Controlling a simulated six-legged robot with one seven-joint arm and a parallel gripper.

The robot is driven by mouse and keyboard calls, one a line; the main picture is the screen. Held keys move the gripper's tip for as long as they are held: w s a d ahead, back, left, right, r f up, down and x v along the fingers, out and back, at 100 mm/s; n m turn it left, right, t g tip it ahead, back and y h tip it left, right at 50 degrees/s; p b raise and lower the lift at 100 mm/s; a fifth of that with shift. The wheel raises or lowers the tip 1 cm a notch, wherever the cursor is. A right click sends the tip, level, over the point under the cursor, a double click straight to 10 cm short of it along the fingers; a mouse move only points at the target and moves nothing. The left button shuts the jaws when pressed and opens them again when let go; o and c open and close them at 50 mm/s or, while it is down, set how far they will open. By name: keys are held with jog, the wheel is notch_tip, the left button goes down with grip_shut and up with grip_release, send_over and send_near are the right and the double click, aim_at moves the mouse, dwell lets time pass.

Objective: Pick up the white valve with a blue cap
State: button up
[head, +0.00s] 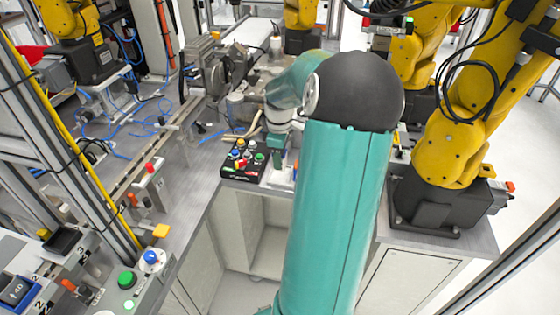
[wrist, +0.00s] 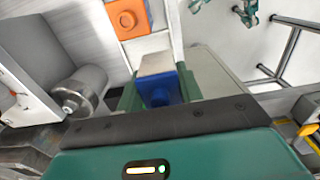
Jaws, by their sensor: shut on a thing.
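In the wrist view, the blue cap (wrist: 160,92) of the valve sits between the two green fingers of my gripper (wrist: 160,88). A pale whitish part (wrist: 156,63) shows just beyond the cap. The fingers are closed against the sides of the valve. In the head view, my gripper (head: 279,158) points down at the far bench, just right of a black button box. The valve cannot be made out clearly there, and I cannot tell whether it touches the bench.
The black button box (head: 243,158) with several coloured buttons stands close left of my gripper. Grey machinery (head: 222,72) stands behind it. A yellow robot arm (head: 450,140) stands to the right. An orange square part (wrist: 128,17) and a metal cylinder (wrist: 80,92) show in the wrist view.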

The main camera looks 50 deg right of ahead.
jog(key=s+a+r, duration=0.6)
jog(key=a+r, duration=0.1)
jog(key=a, duration=0.3)
jog(key=shift+a+r, duration=0.15)
jog(key=shift+r, duration=0.15)
jog(key=shift+s, duration=0.15)
